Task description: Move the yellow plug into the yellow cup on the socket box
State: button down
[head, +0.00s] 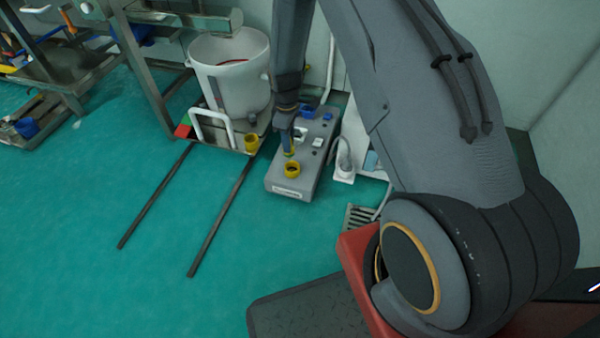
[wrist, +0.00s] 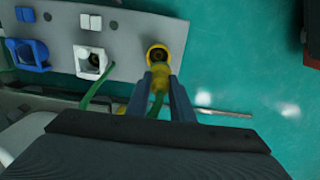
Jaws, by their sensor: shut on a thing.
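The grey socket box (head: 283,181) stands on the floor in the middle of the head view. Its yellow cup (head: 292,170) is at the near end; it also shows in the wrist view (wrist: 157,52). My gripper (head: 289,153) is shut on the yellow plug (wrist: 160,75), with a green cable (wrist: 156,105) hanging from it. In the wrist view the plug's tip is close to the cup's rim and overlaps it; I cannot tell whether it touches or is inside. In the head view the plug is mostly hidden by my gripper, just behind the cup.
A white socket cup (wrist: 90,62) with a green cable and a blue one (wrist: 27,54) sit along the same box. A white bucket (head: 230,75) on a low cart stands to the left, with another yellow cup-like part (head: 251,143) at its corner. The green floor at front left is mostly clear.

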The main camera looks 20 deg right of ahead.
aim_at(292, 148)
jog(key=f+b, duration=0.1)
jog(key=f, duration=0.1)
jog(key=d+f+b, duration=0.1)
jog(key=f, duration=0.2)
jog(key=shift+d+f, duration=0.1)
jog(key=shift+f, duration=0.25)
jog(key=shift+f+b, duration=0.6)
jog(key=shift+f, duration=1.2)
jog(key=shift+f, duration=0.1)
jog(key=shift+f, duration=0.25)
jog(key=c, duration=1.5)
grip_release()
jog(key=shift+c, duration=0.2)
